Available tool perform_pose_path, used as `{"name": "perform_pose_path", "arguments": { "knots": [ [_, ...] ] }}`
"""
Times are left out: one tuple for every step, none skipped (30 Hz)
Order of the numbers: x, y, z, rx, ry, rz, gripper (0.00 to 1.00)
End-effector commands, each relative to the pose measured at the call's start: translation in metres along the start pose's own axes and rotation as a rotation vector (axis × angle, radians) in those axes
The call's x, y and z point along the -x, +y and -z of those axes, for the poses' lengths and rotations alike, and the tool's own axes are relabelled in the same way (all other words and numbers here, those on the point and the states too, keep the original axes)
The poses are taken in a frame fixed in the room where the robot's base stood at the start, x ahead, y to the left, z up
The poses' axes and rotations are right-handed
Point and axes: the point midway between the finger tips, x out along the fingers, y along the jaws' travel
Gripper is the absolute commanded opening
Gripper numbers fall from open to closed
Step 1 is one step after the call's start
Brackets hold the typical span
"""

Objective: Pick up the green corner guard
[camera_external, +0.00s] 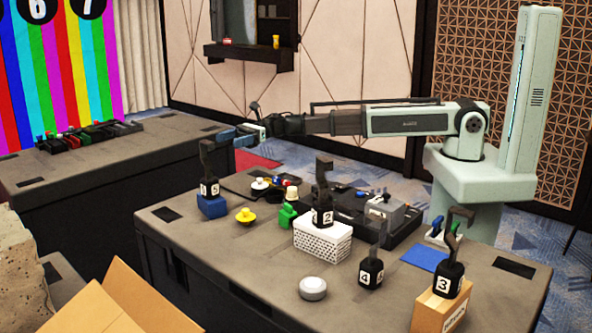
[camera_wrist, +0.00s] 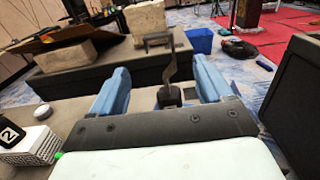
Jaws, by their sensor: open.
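A small green piece (camera_external: 287,215) with a pale top stands on the dark table, left of the white perforated box. Another small green piece (camera_external: 437,226) is beside a blue one on a white base near my arm's base. I cannot tell for certain which is the green corner guard. My gripper (camera_external: 243,134) is open and empty, high above the table's back left part, apart from both. In the wrist view its blue fingers (camera_wrist: 165,85) are spread, with a black hooked stand (camera_wrist: 168,97) showing between them, farther off. A green sliver (camera_wrist: 58,155) shows at lower left there.
Black hooked stands with numbers rise from the table (camera_external: 240,275), one on the white perforated box (camera_external: 322,240), one on a cardboard box (camera_external: 440,310). A yellow knob (camera_external: 245,215), a white puck (camera_external: 313,288) and a black console (camera_external: 350,215) are around. Front left tabletop is clear.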

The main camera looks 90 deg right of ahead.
Motion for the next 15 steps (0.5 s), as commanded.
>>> {"name": "perform_pose_path", "arguments": {
  "knots": [
    [0.0,0.0,0.0,0.0,0.0,0.0,0.79],
    [0.0,0.0001,0.0,0.0,0.0,0.0,0.79],
    [0.0,0.0001,0.0,0.0,0.0,0.0,0.75],
    [0.0001,0.0,0.0,0.0,0.0,0.0,0.72],
    [0.0,0.0,0.0,0.0,0.0,0.0,0.72],
    [0.0,0.0,0.0,0.0,0.0,0.0,0.72],
    [0.0,0.0,0.0,0.0,0.0,0.0,0.72],
    [0.0,0.0,0.0,0.0,0.0,0.0,0.72],
    [0.0,0.0,0.0,0.0,0.0,0.0,0.72],
    [-0.0001,0.0,-0.0001,-0.001,0.0,0.0,0.72],
    [-0.0003,-0.0002,-0.0004,-0.004,-0.001,0.002,0.72],
    [-0.0012,-0.001,-0.0016,-0.013,-0.004,0.009,0.72],
    [-0.0023,-0.0021,-0.0032,-0.026,-0.009,0.018,0.72],
    [-0.0038,-0.0035,-0.0055,-0.047,-0.016,0.03,0.72],
    [-0.0066,-0.0063,-0.0092,-0.082,-0.027,0.053,0.72]
  ]
}}
